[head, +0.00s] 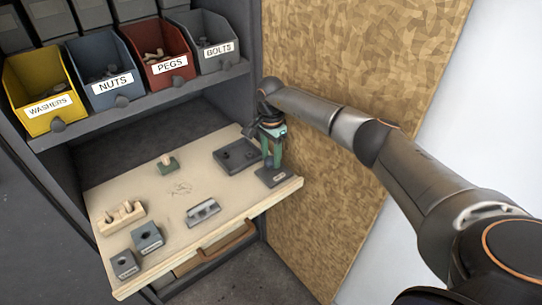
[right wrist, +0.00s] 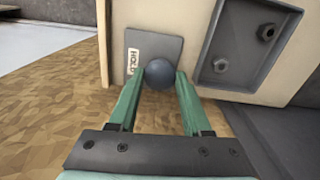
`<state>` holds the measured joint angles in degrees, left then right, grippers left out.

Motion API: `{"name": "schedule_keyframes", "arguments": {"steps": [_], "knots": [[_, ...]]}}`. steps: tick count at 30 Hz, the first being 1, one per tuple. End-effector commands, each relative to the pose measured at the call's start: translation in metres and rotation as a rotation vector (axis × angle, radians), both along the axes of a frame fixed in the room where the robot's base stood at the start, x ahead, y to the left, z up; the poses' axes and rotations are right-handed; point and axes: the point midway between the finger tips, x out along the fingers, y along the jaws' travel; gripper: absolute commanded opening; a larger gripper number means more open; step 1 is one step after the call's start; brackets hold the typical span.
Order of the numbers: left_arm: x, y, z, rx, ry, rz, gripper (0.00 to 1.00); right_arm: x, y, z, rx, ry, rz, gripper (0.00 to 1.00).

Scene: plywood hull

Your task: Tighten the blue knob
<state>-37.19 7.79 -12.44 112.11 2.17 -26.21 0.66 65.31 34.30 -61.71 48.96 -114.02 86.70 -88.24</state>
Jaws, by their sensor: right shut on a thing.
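The blue knob (right wrist: 159,74) is a dark blue ball between the green fingertips of my right gripper in the right wrist view. It sits at a dark grey plate with a white label (right wrist: 146,50). My right gripper (right wrist: 160,88) is shut on the knob, with a finger on each side. In the head view my right gripper (head: 271,158) points down over the plate (head: 280,177) at the right front corner of the pull-out board; the knob itself is hidden there by the fingers. My left gripper is not in view.
Labelled bins stand on the shelf above. A plywood wall (head: 350,60) rises close on the right.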

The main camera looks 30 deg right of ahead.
Motion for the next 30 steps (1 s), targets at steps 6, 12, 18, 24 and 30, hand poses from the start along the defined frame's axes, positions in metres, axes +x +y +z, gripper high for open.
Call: {"name": "schedule_keyframes", "arguments": {"steps": [6, 12, 18, 24, 30], "knots": [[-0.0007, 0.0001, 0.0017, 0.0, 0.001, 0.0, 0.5, 0.0001, -0.0012, 0.0012, -0.002, 0.0, -0.209, 0.0], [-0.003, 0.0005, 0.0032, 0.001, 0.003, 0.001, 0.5, 0.0002, -0.0012, 0.0019, -0.002, 0.0, -0.399, 0.0], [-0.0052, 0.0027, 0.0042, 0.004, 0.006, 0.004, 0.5, 0.0004, -0.0013, 0.0023, -0.003, -0.002, -0.588, 0.0], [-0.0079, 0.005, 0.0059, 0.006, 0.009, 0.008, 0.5, 0.0004, -0.0013, 0.0027, -0.002, -0.001, -0.779, 0.0], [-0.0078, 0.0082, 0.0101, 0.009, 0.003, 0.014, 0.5, 0.0005, -0.0017, 0.003, -0.003, -0.002, -0.969, 0.0]]}}
